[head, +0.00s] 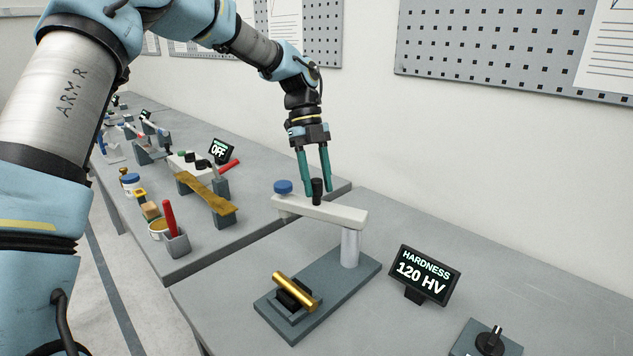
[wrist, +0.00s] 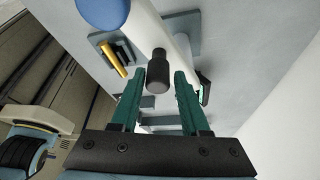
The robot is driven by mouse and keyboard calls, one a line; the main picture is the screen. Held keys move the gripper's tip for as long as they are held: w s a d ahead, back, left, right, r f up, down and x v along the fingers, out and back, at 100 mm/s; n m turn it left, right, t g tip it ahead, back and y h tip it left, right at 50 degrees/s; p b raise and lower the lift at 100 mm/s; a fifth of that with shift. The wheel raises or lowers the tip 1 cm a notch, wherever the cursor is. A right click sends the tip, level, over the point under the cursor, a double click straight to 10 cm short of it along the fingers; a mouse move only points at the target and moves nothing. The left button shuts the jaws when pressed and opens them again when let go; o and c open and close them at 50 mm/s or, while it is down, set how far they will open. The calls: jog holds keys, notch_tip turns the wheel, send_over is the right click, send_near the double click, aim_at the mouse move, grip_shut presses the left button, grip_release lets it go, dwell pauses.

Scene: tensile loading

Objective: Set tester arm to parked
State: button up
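The tester arm (head: 335,212) is a white bar on a pale upright post (head: 350,247). It points to the left in the head view, with a blue knob (head: 283,187) at its left end and a black peg (head: 317,187) standing on top. My gripper (head: 318,191) points down at the peg with its two green fingers apart. In the wrist view the peg (wrist: 157,72) shows between the open fingertips, with gaps to both sides. I cannot tell whether a finger touches it.
A brass cylinder (head: 295,290) lies in a dark holder on the tester's grey base (head: 370,268). A display (head: 424,274) reads "HARDNESS 120 HV". A black rotary knob (head: 490,341) sits front right. The left bench carries several tools, a red-handled one (head: 169,219) and an "OFF" display (head: 220,150).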

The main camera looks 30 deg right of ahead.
jog(key=shift+o, duration=1.2)
jog(key=b+v, duration=0.2)
jog(key=v, duration=0.8)
jog(key=shift+w+r, duration=0.2)
jog(key=shift+r, duration=0.1)
jog(key=shift+a, duration=0.1)
jog(key=w+a+f+n+t, duration=0.2)
jog(key=a+f+n, duration=0.3)
jog(key=a+n, duration=0.6)
jog(key=w+a+f+n+t, duration=0.2)
jog(key=a+f+n, duration=0.3)
jog(key=a+n, duration=0.55)
jog(key=s+a+f+n, duration=0.2)
jog(key=s+a+n, duration=0.1)
jog(key=a, duration=0.3)
jog(key=s+a+f+n+t, duration=0.1)
jog(key=s+a+n, duration=0.2)
jog(key=a+n, duration=0.3)
jog(key=s+a+f+n+t, duration=0.1)
jog(key=s+a+f+n, duration=0.1)
jog(key=a+n, duration=0.3)
jog(key=s+a, duration=0.1)
jog(key=a, duration=0.2)
jog(key=shift+f+h, duration=0.3)
jog(key=shift+w+a, duration=0.1)
